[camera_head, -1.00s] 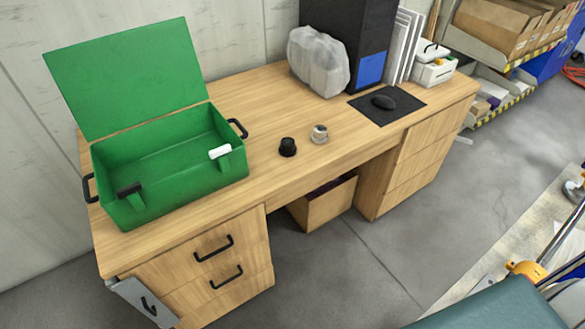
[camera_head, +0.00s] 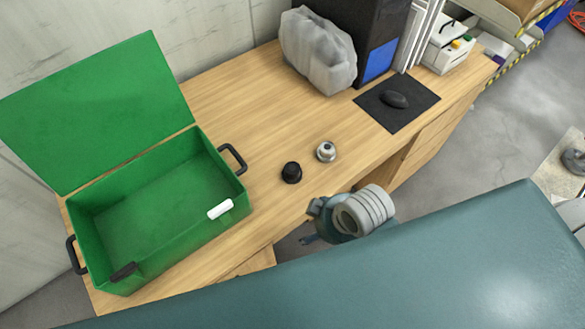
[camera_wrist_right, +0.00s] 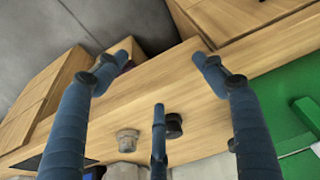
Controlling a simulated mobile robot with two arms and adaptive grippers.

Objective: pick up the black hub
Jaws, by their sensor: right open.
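The black hub (camera_head: 291,173) stands on the wooden desk, to the right of the green box in the head view. In the right wrist view the black hub (camera_wrist_right: 175,126) is partly hidden behind a finger. A grey metal hub (camera_head: 326,151) stands close beside it. My right gripper (camera_head: 314,222) is by the desk's front edge, apart from the hubs. Its blue fingers (camera_wrist_right: 155,75) are spread wide with nothing between them. My left gripper is not in view.
The open green box (camera_head: 75,215) with a raised lid stands at the left of the desk (camera_head: 235,110). A bagged grey item (camera_head: 318,52), a black computer tower and a mouse on a black mat (camera_head: 390,118) are behind and right. Desk around the hubs is clear.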

